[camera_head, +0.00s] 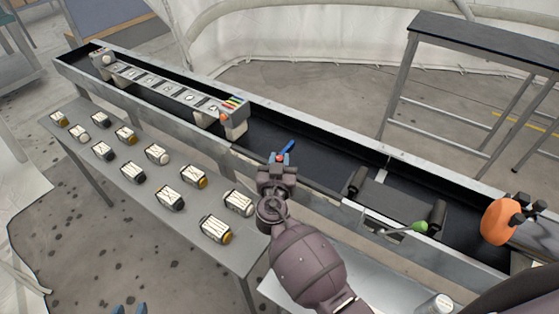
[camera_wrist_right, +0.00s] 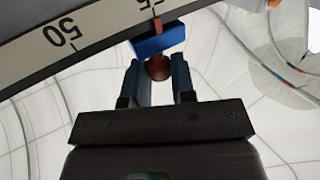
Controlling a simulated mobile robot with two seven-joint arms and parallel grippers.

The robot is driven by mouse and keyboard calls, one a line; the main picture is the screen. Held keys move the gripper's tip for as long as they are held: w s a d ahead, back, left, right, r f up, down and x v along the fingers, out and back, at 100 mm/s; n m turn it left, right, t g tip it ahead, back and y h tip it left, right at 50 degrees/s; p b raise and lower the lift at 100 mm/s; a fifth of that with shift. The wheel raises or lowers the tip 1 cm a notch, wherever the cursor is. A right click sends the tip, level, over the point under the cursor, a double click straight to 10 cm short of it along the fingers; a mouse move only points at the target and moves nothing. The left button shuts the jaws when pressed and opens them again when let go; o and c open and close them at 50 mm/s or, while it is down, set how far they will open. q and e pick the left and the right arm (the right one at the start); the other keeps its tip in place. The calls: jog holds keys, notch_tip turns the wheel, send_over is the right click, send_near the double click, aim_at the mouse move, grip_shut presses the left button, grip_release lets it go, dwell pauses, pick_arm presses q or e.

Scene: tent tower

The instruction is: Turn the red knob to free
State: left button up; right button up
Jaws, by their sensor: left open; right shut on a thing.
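The red knob (camera_head: 280,158) is on the near side of the long conveyor. In the right wrist view the red knob (camera_wrist_right: 158,68) sits under a blue block (camera_wrist_right: 157,42) with a red pointer at a pale scale (camera_wrist_right: 40,45) marked 50. My right gripper (camera_wrist_right: 157,80) has its two dark blue fingers on either side of the knob, shut on it. It also shows in the head view (camera_head: 281,160), where it hides part of the knob. My left gripper (camera_head: 130,309) shows only two blue fingertips at the bottom edge, apart and empty.
A low table (camera_head: 130,215) with several small labelled blocks stands along the conveyor (camera_head: 330,165). A slim blue piece (camera_head: 287,147) shows just beyond my right gripper. A green-tipped lever (camera_head: 419,227) and an orange disc (camera_head: 500,220) are to the right. A tall table (camera_head: 490,40) stands behind.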

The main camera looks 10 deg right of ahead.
jog(key=shift+d+f+n+t+y+b, duration=0.15)
jog(key=shift+n+y+b, duration=0.2)
jog(key=shift+y+b, duration=0.45)
jog(key=shift+f+n+t+y+b, duration=0.15)
jog(key=shift+n+y+b, duration=0.25)
jog(key=shift+b, duration=0.7)
grip_shut()
jog(key=shift+r+n+y, duration=0.15)
jog(key=shift+n+y, duration=0.1)
jog(key=shift+y, duration=0.05)
jog(key=shift+r+n+y, duration=0.15)
jog(key=shift+n+y, duration=0.45)
jog(key=shift+y, duration=0.2)
jog(key=o, duration=0.9)
grip_release()
jog(key=shift+s, duration=0.1)
